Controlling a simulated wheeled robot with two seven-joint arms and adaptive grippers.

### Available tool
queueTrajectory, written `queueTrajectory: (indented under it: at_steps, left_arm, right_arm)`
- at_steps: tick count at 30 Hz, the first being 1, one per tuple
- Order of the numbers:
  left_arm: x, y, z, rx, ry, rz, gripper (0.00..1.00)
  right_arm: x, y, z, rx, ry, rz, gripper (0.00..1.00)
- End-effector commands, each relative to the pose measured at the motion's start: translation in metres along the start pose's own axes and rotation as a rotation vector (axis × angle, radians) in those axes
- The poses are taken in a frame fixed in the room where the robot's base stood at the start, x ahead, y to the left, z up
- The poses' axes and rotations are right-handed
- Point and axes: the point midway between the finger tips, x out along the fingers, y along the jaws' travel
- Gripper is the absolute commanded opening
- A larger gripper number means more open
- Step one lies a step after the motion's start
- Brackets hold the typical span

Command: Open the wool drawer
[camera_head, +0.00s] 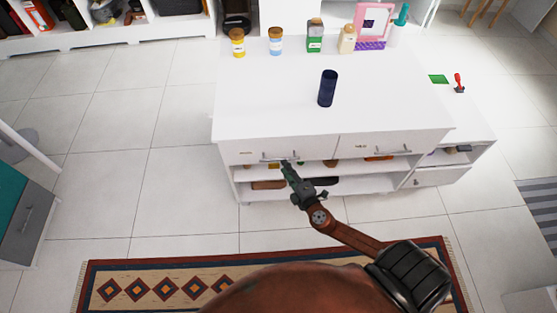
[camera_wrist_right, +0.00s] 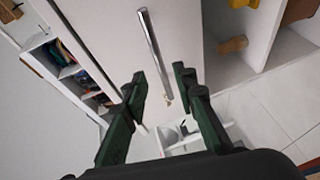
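The white cabinet (camera_head: 300,125) has two shut drawers side by side under its top. The left drawer (camera_head: 246,147) has a thin metal bar handle (camera_head: 272,160); the right drawer (camera_head: 365,141) has a similar one. Small marks on their fronts are too small to read, so I cannot tell which is the wool drawer. My right gripper (camera_head: 286,166) is at the left drawer's handle. In the right wrist view, its two green fingers (camera_wrist_right: 160,84) are apart, with the lower end of the handle (camera_wrist_right: 152,48) appearing between them. Contact is unclear. My left gripper is out of view.
Open shelves with small items lie below the drawers. A patterned rug (camera_head: 165,283) covers the floor in front.

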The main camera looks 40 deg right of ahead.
Motion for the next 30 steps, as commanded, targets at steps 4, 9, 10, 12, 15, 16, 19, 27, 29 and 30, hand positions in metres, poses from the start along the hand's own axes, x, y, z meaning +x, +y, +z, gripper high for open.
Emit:
queueTrajectory:
  at_steps: [4, 9, 10, 12, 15, 16, 19, 27, 29, 30]
  left_arm:
    - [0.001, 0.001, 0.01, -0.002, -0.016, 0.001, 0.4]
    - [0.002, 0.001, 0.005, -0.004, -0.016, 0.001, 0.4]
    - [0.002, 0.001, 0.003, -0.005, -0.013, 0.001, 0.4]
    - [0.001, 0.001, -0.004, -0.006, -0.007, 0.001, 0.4]
    - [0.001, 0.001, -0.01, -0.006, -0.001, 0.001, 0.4]
    - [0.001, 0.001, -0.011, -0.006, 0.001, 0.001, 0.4]
    - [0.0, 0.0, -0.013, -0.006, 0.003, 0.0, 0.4]
    - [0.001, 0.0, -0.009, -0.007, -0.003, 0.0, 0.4]
    - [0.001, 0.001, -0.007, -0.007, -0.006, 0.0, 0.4]
    - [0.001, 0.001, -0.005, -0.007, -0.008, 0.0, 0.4]
  right_arm:
    - [0.026, 0.0, 0.0, -0.001, -0.001, 0.001, 0.26]
    - [0.049, -0.001, 0.001, 0.0, -0.002, -0.001, 0.26]
    - [0.052, -0.001, 0.001, 0.001, -0.002, -0.001, 0.26]
    - [0.057, -0.001, 0.001, 0.001, -0.002, -0.002, 0.26]
    - [0.061, -0.001, 0.001, 0.001, -0.002, -0.002, 0.26]
    - [0.062, -0.001, 0.001, 0.001, -0.002, -0.002, 0.26]
    - [0.062, -0.001, 0.001, 0.001, -0.002, -0.002, 0.26]
    - [0.062, -0.001, 0.001, 0.001, -0.002, -0.003, 0.16]
    - [0.062, -0.001, 0.001, 0.001, -0.002, -0.003, 0.12]
    - [0.062, -0.001, 0.001, 0.001, -0.002, -0.003, 0.09]
